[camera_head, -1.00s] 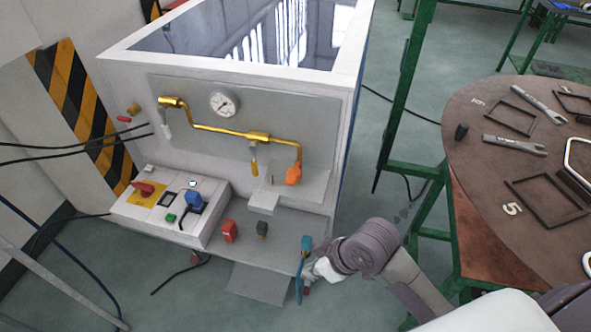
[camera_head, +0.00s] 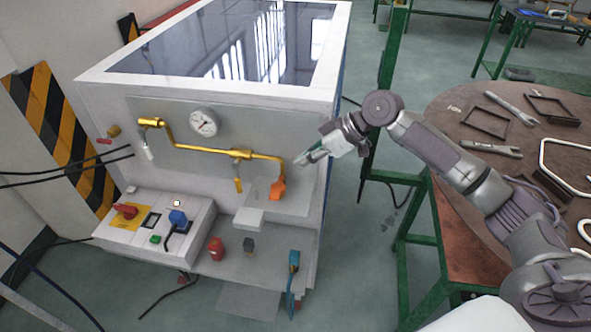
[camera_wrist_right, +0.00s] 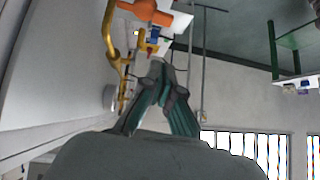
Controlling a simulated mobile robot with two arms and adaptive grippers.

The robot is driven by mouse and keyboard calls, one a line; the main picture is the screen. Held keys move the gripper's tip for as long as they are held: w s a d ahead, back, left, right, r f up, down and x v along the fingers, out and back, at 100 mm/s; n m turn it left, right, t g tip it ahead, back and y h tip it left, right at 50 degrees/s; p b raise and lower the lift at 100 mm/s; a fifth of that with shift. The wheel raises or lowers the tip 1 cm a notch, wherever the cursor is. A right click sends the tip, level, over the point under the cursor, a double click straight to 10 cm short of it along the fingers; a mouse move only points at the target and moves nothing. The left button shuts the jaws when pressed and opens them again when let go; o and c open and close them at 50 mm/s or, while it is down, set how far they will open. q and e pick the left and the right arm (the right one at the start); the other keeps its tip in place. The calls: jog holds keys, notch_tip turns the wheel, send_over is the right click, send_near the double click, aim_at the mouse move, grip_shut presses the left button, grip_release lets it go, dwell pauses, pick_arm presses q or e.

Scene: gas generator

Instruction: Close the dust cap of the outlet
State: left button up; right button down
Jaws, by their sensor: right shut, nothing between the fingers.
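A gold pipe (camera_head: 200,148) runs across the generator's front panel and bends down to an orange fitting (camera_head: 277,190) at its right end. The orange fitting also shows at the top of the right wrist view (camera_wrist_right: 147,11). I cannot tell for certain which part is the outlet's dust cap. My right gripper (camera_head: 302,161) is shut and empty, in front of the panel's right side, above and right of the orange fitting and apart from it. Its teal fingers (camera_wrist_right: 160,72) come together in the right wrist view. My left gripper is not in view.
A gauge (camera_head: 203,123) sits above the pipe. A white block (camera_head: 249,219) is below the orange fitting. Red (camera_head: 216,248), dark (camera_head: 249,245) and blue (camera_head: 294,262) parts are along the lower ledge. A round table (camera_head: 450,112) with tools stands at right.

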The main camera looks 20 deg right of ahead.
jog(key=p, duration=0.2)
send_over(270, 196)
jog(key=d, duration=0.2)
jog(key=f, duration=0.6)
jog(key=shift+s, duration=0.3)
notch_tip(270, 196, down, 3)
jog(key=shift+s+d+r+p, duration=0.1)
jog(key=shift+s+r+p, duration=0.05)
jog(key=shift+p, duration=0.4)
jog(key=shift+s+f, duration=0.1)
jog(key=shift+f, duration=0.55)
